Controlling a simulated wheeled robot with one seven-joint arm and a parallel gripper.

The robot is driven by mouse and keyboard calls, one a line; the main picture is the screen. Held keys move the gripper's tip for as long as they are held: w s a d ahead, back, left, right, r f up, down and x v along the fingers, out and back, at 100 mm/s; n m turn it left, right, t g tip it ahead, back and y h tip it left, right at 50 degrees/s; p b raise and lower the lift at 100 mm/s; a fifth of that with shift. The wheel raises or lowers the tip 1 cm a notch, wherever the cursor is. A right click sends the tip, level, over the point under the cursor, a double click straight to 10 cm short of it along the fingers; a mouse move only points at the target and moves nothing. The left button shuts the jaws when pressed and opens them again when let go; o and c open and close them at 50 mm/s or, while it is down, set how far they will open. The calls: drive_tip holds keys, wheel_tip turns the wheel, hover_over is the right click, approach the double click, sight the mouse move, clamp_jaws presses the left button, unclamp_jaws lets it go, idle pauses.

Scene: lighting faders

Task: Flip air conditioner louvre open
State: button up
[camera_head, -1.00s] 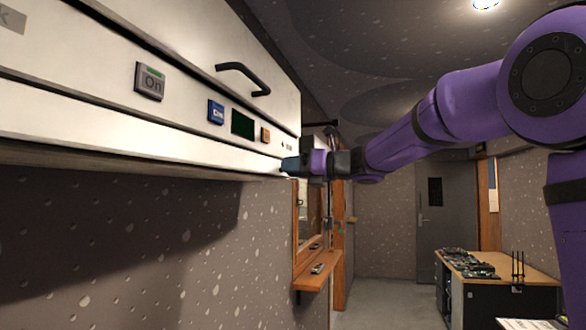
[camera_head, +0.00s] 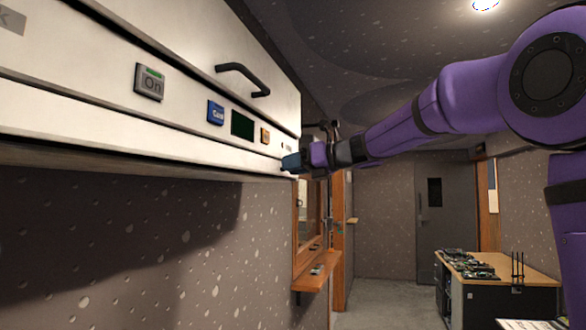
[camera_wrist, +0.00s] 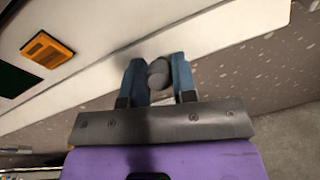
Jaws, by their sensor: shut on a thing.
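The white air conditioner (camera_head: 190,30) fills the upper left of the head view. Its louvre (camera_head: 120,130) is the long white strip along the bottom, and it also shows in the wrist view (camera_wrist: 85,97). My gripper (camera_head: 288,162) is at the louvre's right end, near the lower edge. In the wrist view, my gripper (camera_wrist: 158,64) has its two blue-grey fingers on either side of a rounded grey knob (camera_wrist: 159,74) in front of the louvre. It is shut on this knob. The fingers hide part of how the knob joins the louvre.
Above the louvre are an On button (camera_head: 149,82), a blue button (camera_head: 216,112), a dark display (camera_head: 242,124) and an orange button (camera_head: 265,135). A black handle (camera_head: 243,78) sticks out above. A wooden shelf (camera_head: 316,271) lies below right; the space under the unit is clear.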

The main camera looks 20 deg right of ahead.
wheel_tip(320, 180, up, 2)
drive_tip(key=g+h, duration=0.2)
drive_tip(key=h, duration=0.1)
drive_tip(key=shift+r+g+h, duration=0.65)
drive_tip(key=shift+g+h, duration=0.45)
drive_tip(key=shift+h, duration=0.2)
drive_tip(key=o, duration=0.9)
drive_tip(key=shift+r, duration=0.1)
drive_tip(key=v, duration=1)
drive_tip(key=shift+s+d+r, duration=0.1)
drive_tip(key=shift+d+r, duration=0.05)
drive_tip(key=shift+r, duration=0.1)
